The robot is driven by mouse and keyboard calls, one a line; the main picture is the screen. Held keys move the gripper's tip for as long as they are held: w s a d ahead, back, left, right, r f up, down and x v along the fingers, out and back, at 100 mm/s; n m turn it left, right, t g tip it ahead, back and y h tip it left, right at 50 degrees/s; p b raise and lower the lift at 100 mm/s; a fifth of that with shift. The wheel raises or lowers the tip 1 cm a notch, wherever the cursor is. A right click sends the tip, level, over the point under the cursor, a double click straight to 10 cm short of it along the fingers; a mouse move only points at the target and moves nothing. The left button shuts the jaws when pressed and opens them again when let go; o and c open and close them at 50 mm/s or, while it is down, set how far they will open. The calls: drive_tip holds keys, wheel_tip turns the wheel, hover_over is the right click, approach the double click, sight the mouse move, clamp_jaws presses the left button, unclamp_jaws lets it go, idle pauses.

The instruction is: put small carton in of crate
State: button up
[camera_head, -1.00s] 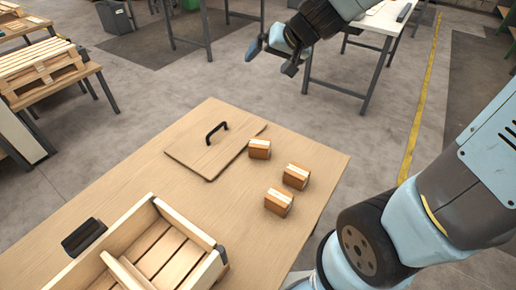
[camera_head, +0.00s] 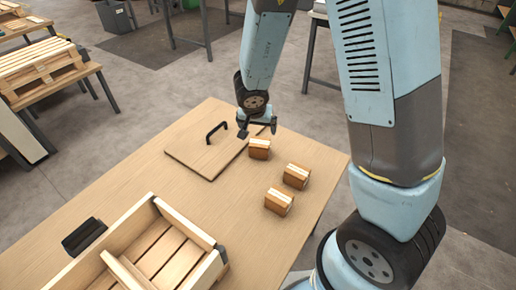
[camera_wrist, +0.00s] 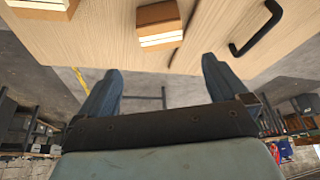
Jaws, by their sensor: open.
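Three small orange-brown cartons with pale tape stand on the wooden table: a far carton (camera_head: 259,149) beside the lid board, a middle carton (camera_head: 296,176) and a near carton (camera_head: 278,201). The open wooden crate (camera_head: 200,235) with a slatted floor is at the table's near left, partly cut off. My gripper (camera_head: 257,130) is open and empty, just beyond and above the far carton. In the wrist view, a carton (camera_wrist: 158,25) lies beyond my spread fingers (camera_wrist: 163,80), apart from them. Another carton (camera_wrist: 48,8) is cut off at the top left.
A flat wooden lid (camera_head: 205,155) with a black handle (camera_head: 216,132) lies on the table (camera_head: 150,165) left of the cartons. A black block (camera_head: 84,237) sits near the crate. Bare tabletop lies between cartons and crate.

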hover_over(260, 142)
drive_tip(key=s, duration=0.2)
drive_tip(key=shift+a+f, duration=0.2)
drive_tip(key=shift+f, duration=3)
drive_tip(key=shift+x, duration=3.2)
drive_tip(key=shift+a, duration=0.2)
drive_tip(key=shift+c, duration=0.4)
drive_tip(key=c, duration=1.1)
drive_tip(key=shift+c, duration=0.2)
